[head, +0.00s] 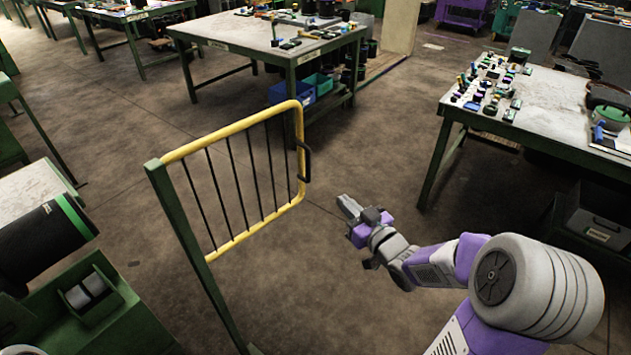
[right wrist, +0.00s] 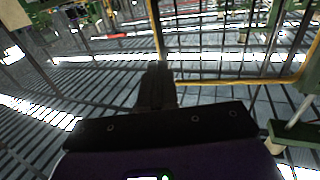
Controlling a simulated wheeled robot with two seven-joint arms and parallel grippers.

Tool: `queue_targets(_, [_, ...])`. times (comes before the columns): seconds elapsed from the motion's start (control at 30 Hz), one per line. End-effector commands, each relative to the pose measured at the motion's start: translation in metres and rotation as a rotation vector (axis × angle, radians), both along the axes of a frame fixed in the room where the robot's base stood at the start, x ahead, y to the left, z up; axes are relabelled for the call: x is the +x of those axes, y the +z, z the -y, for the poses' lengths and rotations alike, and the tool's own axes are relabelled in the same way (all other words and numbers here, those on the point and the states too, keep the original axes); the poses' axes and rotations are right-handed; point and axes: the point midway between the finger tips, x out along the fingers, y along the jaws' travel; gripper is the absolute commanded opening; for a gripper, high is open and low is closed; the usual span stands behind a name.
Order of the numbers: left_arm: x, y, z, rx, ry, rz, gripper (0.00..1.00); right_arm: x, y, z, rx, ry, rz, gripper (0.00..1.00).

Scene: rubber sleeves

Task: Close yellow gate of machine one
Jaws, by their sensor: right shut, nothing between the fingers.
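The yellow gate (head: 228,133) stands in the middle left of the head view, with a yellow tube frame and thin black bars. It is hinged on a green post (head: 190,240) and swung out over the floor, so it stands open. A black handle (head: 305,162) is on its free edge. My right gripper (head: 347,207) is shut and empty, to the right of the gate's free edge and apart from it. In the right wrist view the shut fingers (right wrist: 157,85) point toward part of the yellow frame (right wrist: 225,84). My left gripper is not in view.
Green machine parts (head: 90,310) and a dark cylinder (head: 42,243) are at the lower left. A table with small parts (head: 570,105) stands at the right, another table (head: 235,33) behind the gate. The floor (head: 370,130) between gate and right table is clear.

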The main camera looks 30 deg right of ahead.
Motion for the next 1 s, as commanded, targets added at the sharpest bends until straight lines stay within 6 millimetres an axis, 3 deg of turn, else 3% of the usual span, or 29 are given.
queue_targets(0.6, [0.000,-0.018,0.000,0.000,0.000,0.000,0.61,0.115,-0.003,-0.006,0.001,0.002,-0.001,0.00])
queue_targets(0.8, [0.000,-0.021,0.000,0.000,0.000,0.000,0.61,0.133,-0.002,-0.007,0.000,0.001,-0.001,0.00])
queue_targets(1.0, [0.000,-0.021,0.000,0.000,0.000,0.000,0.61,0.136,-0.001,-0.007,0.001,0.000,-0.001,0.00])
